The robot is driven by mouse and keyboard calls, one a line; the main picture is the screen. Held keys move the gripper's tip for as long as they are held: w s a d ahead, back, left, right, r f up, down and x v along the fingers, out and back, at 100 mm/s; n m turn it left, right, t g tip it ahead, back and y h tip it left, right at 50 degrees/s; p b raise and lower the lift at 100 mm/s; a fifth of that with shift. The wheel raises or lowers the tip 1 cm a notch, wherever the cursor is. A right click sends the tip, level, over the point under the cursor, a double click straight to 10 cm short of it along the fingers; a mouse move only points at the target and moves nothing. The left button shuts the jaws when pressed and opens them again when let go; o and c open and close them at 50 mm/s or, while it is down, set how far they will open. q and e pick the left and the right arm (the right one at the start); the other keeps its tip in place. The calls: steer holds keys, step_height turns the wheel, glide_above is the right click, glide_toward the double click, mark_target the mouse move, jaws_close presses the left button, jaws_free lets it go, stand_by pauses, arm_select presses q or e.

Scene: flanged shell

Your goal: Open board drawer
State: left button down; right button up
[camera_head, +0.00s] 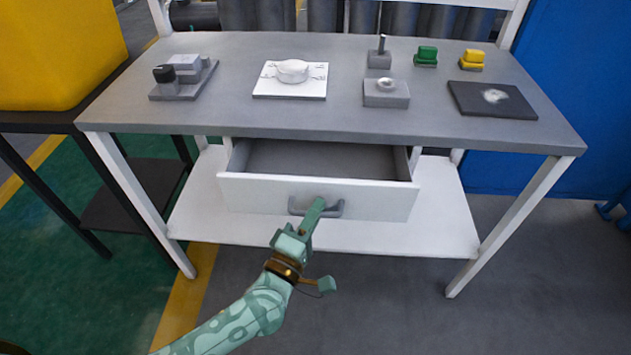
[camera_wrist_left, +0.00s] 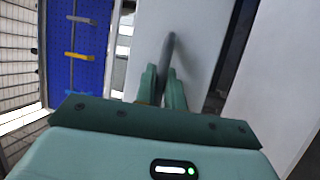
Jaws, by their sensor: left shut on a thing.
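The white board drawer (camera_head: 375,199) under the grey workbench is pulled out part way, and its grey inside shows empty in the head view. Its grey handle (camera_head: 298,207) is on the middle of the front panel. My left gripper (camera_head: 318,208) is shut on the handle. In the left wrist view, the two green fingers (camera_wrist_left: 163,88) close around the dark handle bar (camera_wrist_left: 168,52), in front of the pale drawer front (camera_wrist_left: 200,35). My right gripper is not in view.
The grey bench top (camera_head: 330,110) holds a white plate with a round part (camera_head: 290,90), a black pad (camera_head: 492,100), a green block (camera_head: 426,56) and a yellow block (camera_head: 472,59). A white lower shelf (camera_head: 440,225) lies beneath. A yellow bin (camera_head: 60,55) stands left.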

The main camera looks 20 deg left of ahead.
arm_select(q)
steer(key=s+d+p, duration=0.3)
steer(key=s+d, duration=0.1)
steer(key=s, duration=1.1)
steer(key=shift+s+d, duration=0.2)
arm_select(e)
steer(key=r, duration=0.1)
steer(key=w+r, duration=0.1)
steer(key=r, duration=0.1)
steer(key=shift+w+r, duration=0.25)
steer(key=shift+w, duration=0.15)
arm_select(q)
steer(key=c, duration=1.8)
jaws_free()
steer(key=p+v, duration=0.2)
steer(key=v, duration=1.4)
steer(key=shift+s+f, duration=0.1)
steer(key=shift+f, duration=0.1)
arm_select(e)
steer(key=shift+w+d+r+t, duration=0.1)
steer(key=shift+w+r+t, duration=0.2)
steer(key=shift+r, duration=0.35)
